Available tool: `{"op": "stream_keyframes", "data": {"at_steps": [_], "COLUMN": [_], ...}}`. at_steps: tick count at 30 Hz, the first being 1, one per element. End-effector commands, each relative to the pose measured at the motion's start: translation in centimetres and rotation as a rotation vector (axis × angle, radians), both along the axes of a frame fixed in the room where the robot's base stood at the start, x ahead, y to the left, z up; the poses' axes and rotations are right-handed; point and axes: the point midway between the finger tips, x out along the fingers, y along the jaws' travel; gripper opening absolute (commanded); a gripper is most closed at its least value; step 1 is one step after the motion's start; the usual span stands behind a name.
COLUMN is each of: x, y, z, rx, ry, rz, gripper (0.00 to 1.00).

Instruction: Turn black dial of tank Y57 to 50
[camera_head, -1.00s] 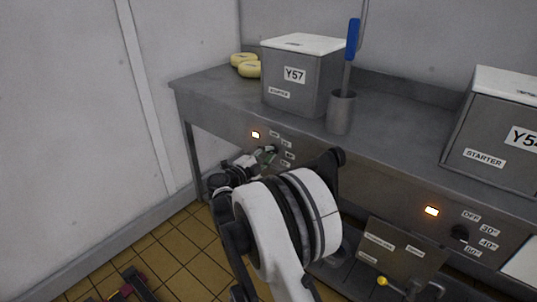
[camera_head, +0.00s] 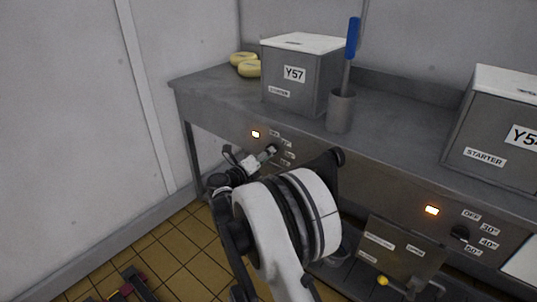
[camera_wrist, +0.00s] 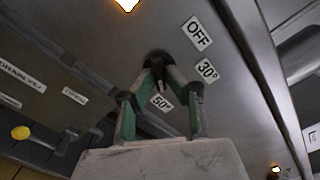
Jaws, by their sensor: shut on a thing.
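The tank Y57 (camera_head: 292,90) is a grey box with a white lid at the back left of the steel counter. Its black dial (camera_wrist: 158,56) is on the counter's front panel below it, mostly covered by my fingers. My gripper (camera_head: 270,151) reaches up to this panel. In the wrist view, my gripper (camera_wrist: 166,74) has its two green-padded fingers closed together on the dial. Labels OFF (camera_wrist: 197,33), 30° (camera_wrist: 207,70) and 50° (camera_wrist: 162,102) show around the dial. The 40° label is not visible there, and I cannot read the dial's pointing direction.
A lit orange lamp (camera_head: 256,134) is left of the labels. On the counter (camera_head: 215,91) are a cup (camera_head: 340,112) with a blue-handled tool, and yellow rounds (camera_head: 248,69). A second starter tank (camera_head: 495,135) has its own dial (camera_head: 460,233) at right. Open tiled floor lies left.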

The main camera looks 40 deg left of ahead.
Motion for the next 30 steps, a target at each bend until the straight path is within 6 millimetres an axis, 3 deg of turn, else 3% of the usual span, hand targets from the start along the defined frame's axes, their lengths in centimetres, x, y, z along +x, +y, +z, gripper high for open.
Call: {"op": "stream_keyframes", "data": {"at_steps": [12, 29, 30], "x": [-0.05, -0.05, -0.05], "y": [0.07, 0.08, 0.08], "z": [-0.07, -0.07, -0.07], "rx": [0.185, 0.211, 0.211], "ry": [0.000, 0.001, 0.001], "rz": [0.000, 0.001, 0.001], "gripper": [0.00, 0.00, 0.17]}}
